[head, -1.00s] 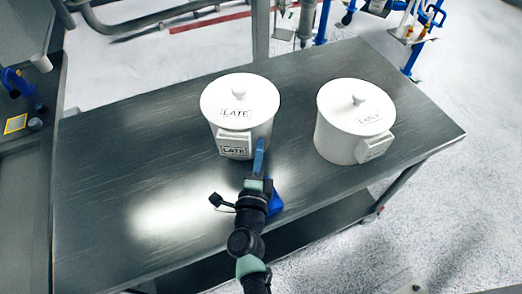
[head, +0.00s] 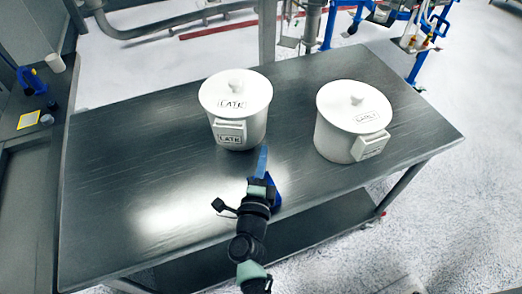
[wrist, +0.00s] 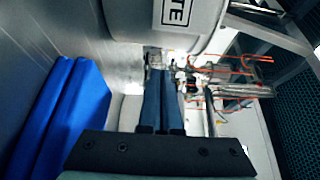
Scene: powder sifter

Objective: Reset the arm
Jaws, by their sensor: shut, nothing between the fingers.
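My gripper (head: 262,160) is in the head view, over the front part of the steel table, just in front of the white pot marked LATE (head: 237,97). Its blue fingers are together and empty. In the wrist view the fingers (wrist: 162,100) lie side by side, with the LATE pot (wrist: 205,25) at the top of the picture. A second white lidded pot marked EARLY (head: 352,112) stands to the right. My gripper is apart from it.
Both pots stand on the steel table (head: 110,190). A blue object (head: 276,193) shows just beside my gripper, and a blue thing (wrist: 60,115) is at left in the wrist view. A side counter (head: 35,125) is at far left. The table's left part is clear.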

